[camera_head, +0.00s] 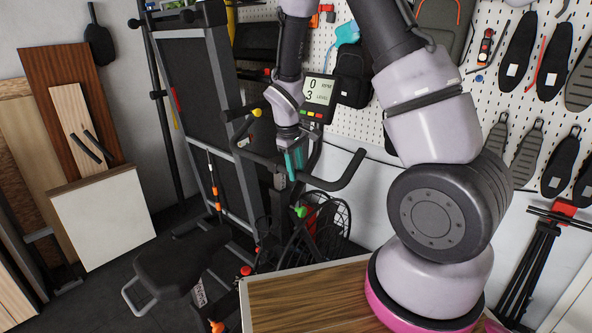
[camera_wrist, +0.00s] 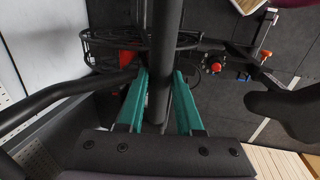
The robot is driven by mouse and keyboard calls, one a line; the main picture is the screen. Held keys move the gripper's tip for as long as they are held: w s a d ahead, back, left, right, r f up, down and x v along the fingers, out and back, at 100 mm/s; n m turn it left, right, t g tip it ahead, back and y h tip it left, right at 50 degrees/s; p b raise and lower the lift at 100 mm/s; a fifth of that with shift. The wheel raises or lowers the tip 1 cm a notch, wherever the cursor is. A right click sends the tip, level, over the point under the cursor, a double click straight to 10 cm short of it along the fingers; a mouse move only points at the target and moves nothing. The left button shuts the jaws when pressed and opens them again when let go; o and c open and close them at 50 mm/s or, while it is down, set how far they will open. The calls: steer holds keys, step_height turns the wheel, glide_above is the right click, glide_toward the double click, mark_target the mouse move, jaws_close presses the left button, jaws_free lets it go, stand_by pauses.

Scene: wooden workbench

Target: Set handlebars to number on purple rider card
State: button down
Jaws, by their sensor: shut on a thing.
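The exercise bike's black handlebars (camera_head: 345,177) spread to both sides below a console (camera_head: 319,94) that reads 0 RPM and level 3. My gripper (camera_head: 294,162) has teal fingers and is at the middle of the handlebars, pointing down. In the wrist view, the gripper (camera_wrist: 159,74) is shut on a black bar (camera_wrist: 165,40) of the handlebar assembly, with one finger on each side. A handlebar arm (camera_wrist: 70,92) also shows at left there. A green knob (camera_head: 300,211) is on the bike below the handlebars. The purple rider card and position numbers cannot be made out.
The bike seat (camera_head: 183,258) stands at front left, and a wire-guarded wheel (camera_head: 325,222) is below the handlebars. A tall folded frame (camera_head: 193,85) stands close on the left. A wooden bench top (camera_head: 300,300) is at front, and a tool pegboard (camera_head: 480,95) is behind.

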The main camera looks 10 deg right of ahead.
steer(key=shift+r, duration=0.1)
step_height(320, 180, up, 6)
steer(key=shift+f, duration=0.1)
stand_by(0.4)
steer(key=c, duration=0.6)
jaws_free()
steer(key=r, duration=0.3)
steer(key=a+r, duration=0.1)
steer(key=r, duration=0.3)
steer(key=s+r, duration=0.1)
steer(key=r, duration=0.2)
steer(key=shift+s+a+r, duration=0.1)
steer(key=shift+a+r, duration=0.2)
steer(key=shift+a, duration=0.05)
